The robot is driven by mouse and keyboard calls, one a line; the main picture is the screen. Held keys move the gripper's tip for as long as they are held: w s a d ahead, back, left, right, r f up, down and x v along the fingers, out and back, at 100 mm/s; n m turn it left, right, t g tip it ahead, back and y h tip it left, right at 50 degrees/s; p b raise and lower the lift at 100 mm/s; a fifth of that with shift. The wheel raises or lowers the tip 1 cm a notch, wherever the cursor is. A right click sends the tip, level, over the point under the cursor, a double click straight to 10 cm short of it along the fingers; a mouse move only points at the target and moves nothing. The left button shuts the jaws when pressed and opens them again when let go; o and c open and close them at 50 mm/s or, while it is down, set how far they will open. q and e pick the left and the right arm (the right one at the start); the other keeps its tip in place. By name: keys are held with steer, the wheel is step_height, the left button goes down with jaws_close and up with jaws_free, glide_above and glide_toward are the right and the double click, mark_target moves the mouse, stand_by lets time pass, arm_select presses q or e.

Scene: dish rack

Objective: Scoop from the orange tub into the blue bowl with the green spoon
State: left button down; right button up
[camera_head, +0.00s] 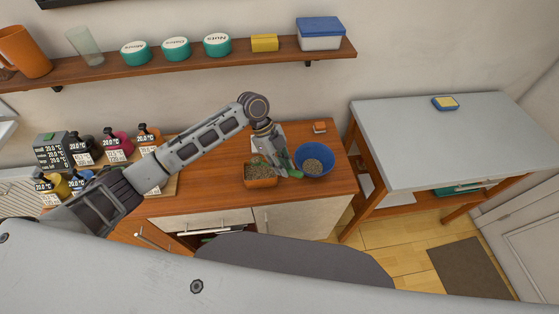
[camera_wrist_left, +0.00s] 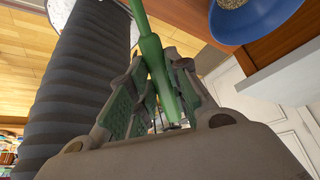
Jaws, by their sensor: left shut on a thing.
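An orange tub (camera_head: 262,182) stands on the wooden counter, with brownish-green grainy contents (camera_head: 257,170). The blue bowl (camera_head: 314,160) stands just right of it and holds some brownish grains; it also shows in the left wrist view (camera_wrist_left: 258,20). My left gripper (camera_head: 283,165) is above the counter between tub and bowl, shut on the green spoon (camera_head: 295,173). In the left wrist view the green spoon (camera_wrist_left: 152,50) runs up between the fingers (camera_wrist_left: 160,95). The spoon's scoop end is hard to make out in the head view. My right gripper is not in view.
Several labelled dispensers (camera_head: 118,148) stand at the counter's left. A small orange-brown block (camera_head: 320,127) lies behind the bowl. A grey table (camera_head: 440,140) with a sponge (camera_head: 446,103) stands to the right, across a gap. A shelf (camera_head: 180,66) with jars runs along the wall.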

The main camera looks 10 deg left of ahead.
mark_target(290, 170)
arm_select(q)
steer(key=shift+s+d+f+t+y, duration=0.3)
steer(key=shift+d+f+t+y, duration=0.15)
steer(key=shift+d+y, duration=0.15)
steer(key=shift+s+d+f+t+y, duration=0.35)
steer(key=shift+d+f+y, duration=0.15)
steer(key=shift+y, duration=0.2)
steer(key=shift+d+f+y, duration=0.2)
steer(key=shift+d+y, duration=0.05)
steer(key=shift+y, duration=0.05)
steer(key=shift+s, duration=0.1)
steer(key=shift+r, duration=0.1)
